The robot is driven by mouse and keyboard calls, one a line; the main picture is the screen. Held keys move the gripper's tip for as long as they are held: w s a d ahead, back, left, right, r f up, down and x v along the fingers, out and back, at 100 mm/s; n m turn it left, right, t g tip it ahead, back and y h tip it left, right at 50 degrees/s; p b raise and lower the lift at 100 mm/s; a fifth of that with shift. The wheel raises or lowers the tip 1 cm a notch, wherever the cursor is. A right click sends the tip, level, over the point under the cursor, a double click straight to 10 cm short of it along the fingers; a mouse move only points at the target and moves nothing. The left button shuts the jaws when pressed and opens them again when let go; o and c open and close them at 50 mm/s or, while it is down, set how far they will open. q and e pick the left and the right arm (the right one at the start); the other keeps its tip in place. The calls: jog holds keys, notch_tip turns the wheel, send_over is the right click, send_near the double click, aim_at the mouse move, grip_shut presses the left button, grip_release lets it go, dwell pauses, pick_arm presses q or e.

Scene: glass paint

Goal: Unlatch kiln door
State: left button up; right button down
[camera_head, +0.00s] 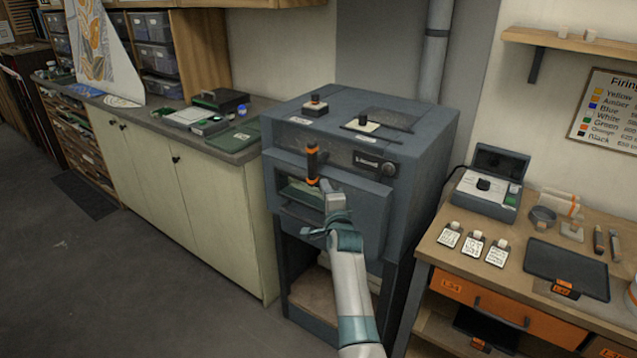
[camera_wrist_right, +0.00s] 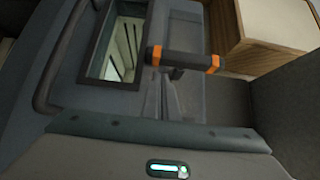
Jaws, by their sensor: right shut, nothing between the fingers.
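The blue-grey kiln (camera_head: 425,165) stands in the middle of the head view, its front door (camera_head: 370,215) closed as far as I can see. An upright black latch handle with orange ends (camera_head: 312,162) is on the door's upper part. In the right wrist view the latch handle (camera_wrist_right: 186,58) shows beside the door's window (camera_wrist_right: 117,45). My right gripper (camera_head: 325,187) is in front of the door, just below and right of the latch handle. It is shut and empty; whether it touches the handle I cannot tell. My left gripper is out of view.
A dark bar handle (camera_wrist_right: 42,75) runs along the door near the window. A pale green cabinet (camera_head: 190,200) stands left of the kiln. A wooden workbench (camera_head: 470,265) with a control box (camera_head: 485,190) and labels stands close on the right.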

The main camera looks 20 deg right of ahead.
jog(key=shift+w+a+p, duration=0.35)
jog(key=shift+w+a, duration=0.35)
jog(key=shift+w, duration=0.3)
